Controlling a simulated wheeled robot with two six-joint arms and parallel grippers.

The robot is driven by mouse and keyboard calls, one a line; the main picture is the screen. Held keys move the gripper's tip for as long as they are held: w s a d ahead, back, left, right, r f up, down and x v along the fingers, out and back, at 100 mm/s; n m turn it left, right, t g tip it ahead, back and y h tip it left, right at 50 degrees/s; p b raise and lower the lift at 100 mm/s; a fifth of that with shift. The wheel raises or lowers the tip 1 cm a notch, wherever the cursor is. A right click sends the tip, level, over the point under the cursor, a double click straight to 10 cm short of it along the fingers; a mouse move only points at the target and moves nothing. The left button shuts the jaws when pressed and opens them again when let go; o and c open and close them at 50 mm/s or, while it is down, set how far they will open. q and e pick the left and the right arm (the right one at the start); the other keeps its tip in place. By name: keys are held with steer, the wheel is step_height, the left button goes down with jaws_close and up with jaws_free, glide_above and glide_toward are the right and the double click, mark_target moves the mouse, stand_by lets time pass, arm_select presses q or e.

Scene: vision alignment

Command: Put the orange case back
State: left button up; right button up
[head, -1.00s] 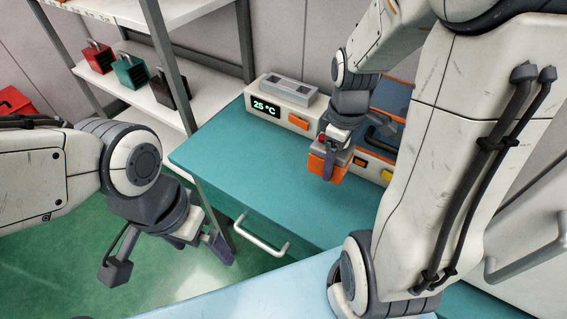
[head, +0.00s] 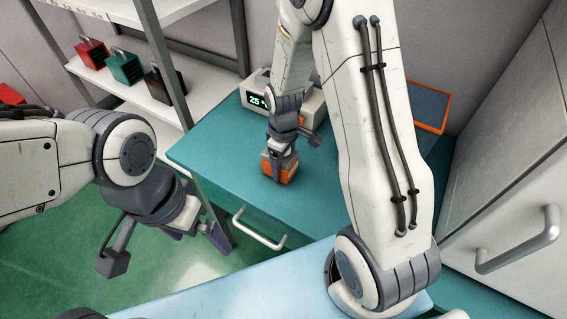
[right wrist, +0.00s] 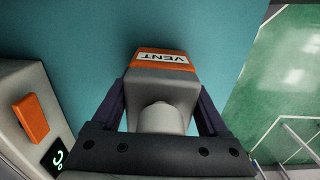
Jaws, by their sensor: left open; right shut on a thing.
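The orange case (head: 283,173) is in my right gripper (head: 280,158), over the teal bench top. In the right wrist view the case (right wrist: 161,68) shows a grey body and an orange face with a "VENT" label, and the two dark fingers (right wrist: 160,112) close on its sides. I cannot tell whether it touches the bench. My left gripper (head: 165,245) is open and empty at the lower left, over the green floor. On the shelf at the upper left stand a red case (head: 92,53), a green case (head: 124,67) and a black case (head: 165,84), in a row.
The teal bench (head: 215,150) has free room left of the held case. A device with a "25 °C" display (head: 259,100) stands behind it, partly hidden by my right arm. An orange-edged panel (head: 432,108) is at the right. A shelf post (head: 163,62) stands between shelf and bench.

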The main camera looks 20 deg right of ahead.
steer(key=shift+f, duration=0.25)
steer(key=shift+f, duration=0.2)
steer(key=o, duration=1.6)
steer(key=shift+c, duration=0.2)
steer(key=shift+r, duration=0.1)
